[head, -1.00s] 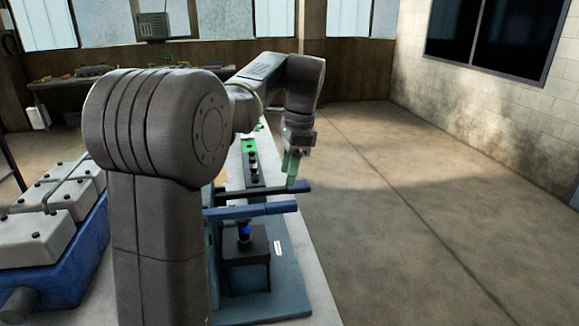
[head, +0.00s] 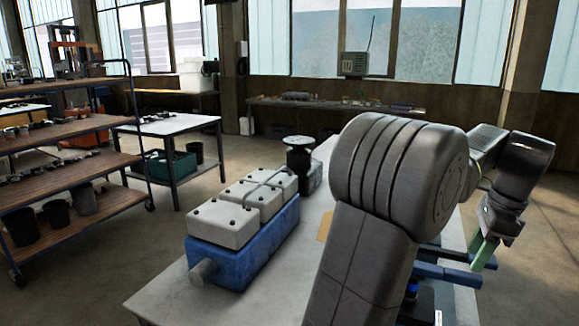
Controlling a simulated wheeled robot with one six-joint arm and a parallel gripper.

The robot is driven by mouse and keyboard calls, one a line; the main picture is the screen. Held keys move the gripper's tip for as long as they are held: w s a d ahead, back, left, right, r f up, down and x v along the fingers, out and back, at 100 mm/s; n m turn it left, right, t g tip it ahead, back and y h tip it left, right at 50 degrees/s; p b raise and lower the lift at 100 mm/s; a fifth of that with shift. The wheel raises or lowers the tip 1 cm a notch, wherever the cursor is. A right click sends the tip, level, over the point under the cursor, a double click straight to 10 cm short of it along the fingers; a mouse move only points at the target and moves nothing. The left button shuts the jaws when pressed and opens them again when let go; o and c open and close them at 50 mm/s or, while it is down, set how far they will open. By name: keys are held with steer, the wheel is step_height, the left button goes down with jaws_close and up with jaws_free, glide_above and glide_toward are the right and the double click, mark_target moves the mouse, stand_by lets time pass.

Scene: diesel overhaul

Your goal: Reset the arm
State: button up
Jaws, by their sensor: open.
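My arm stands at the right of the head view, bent at the elbow, with its wrist pointing down. My gripper (head: 484,252) has pale green fingers and is open. I see nothing between the fingers. It hangs beside the blue bars (head: 448,275) of a bench fixture. I cannot tell whether the fingers touch the bars. My arm hides much of the fixture.
A blue engine block (head: 250,248) with grey covers (head: 226,222) sits on the pale workbench (head: 165,300). A shelf cart (head: 75,172) and a side table (head: 168,124) stand at the left. Open floor lies between them and the bench.

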mark_target(460, 284)
steer(key=f, duration=0.3)
steer(key=a+f, duration=0.1)
steer(key=f, duration=0.2)
steer(key=w+f, duration=0.1)
steer(key=f, duration=0.3)
steer(key=shift+a+p, duration=0.2)
steer(key=shift+p, duration=0.1)
steer(key=shift+r, duration=0.15)
steer(key=shift+s, duration=0.1)
